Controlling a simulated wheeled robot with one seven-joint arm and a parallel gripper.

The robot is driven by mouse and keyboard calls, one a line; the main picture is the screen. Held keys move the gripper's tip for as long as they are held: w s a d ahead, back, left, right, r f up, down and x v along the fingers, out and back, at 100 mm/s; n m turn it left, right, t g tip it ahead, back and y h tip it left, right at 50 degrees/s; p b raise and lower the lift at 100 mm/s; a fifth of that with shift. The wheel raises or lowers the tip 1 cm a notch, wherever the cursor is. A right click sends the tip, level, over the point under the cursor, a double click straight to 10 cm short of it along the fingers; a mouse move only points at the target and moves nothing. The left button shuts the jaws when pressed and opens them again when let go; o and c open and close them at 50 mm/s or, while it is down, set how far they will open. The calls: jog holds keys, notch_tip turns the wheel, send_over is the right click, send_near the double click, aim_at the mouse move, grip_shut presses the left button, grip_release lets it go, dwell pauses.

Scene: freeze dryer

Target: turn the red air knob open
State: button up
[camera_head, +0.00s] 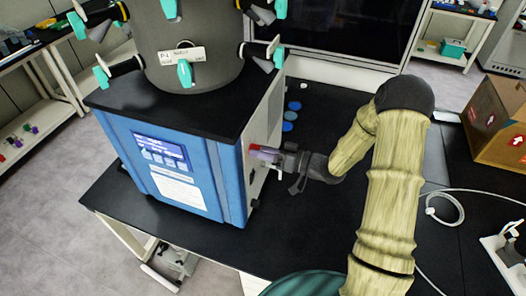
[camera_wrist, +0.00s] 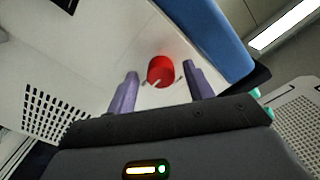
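The red air knob (camera_wrist: 161,71) sits on the pale side panel of the freeze dryer (camera_wrist: 150,30), between and just beyond my fingertips in the wrist view. My gripper (camera_wrist: 157,82) is open, with one purple finger on each side of the knob and a gap to each. In the head view my gripper (camera_head: 264,153) is at the right side of the blue-fronted freeze dryer (camera_head: 228,165). A bit of red shows at the fingertips there, and the rest of the knob is hidden.
The freeze dryer stands on a black table (camera_head: 270,235). Blue round caps (camera_head: 290,115) lie behind my gripper. A cardboard box (camera_head: 497,120) and a white cable (camera_head: 447,207) are on the right. A grey chamber with teal valves (camera_head: 190,45) rises above the dryer.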

jog(key=b+v, duration=0.6)
jog(key=v, duration=1.1)
jog(key=shift+d, duration=0.15)
jog(key=w+m+t+h, duration=0.2)
jog(key=w+t+h, duration=0.2)
jog(key=w+h, duration=0.35)
jog(key=s+a+f+m+g+h, duration=0.1)
jog(key=s+m+g+h, duration=0.4)
jog(key=s, duration=1.5)
jog(key=g+h, duration=0.2)
jog(key=h, duration=0.2)
jog(key=shift+a+f+g, duration=0.2)
jog(key=shift+f+g, duration=0.05)
jog(key=shift+g, duration=0.05)
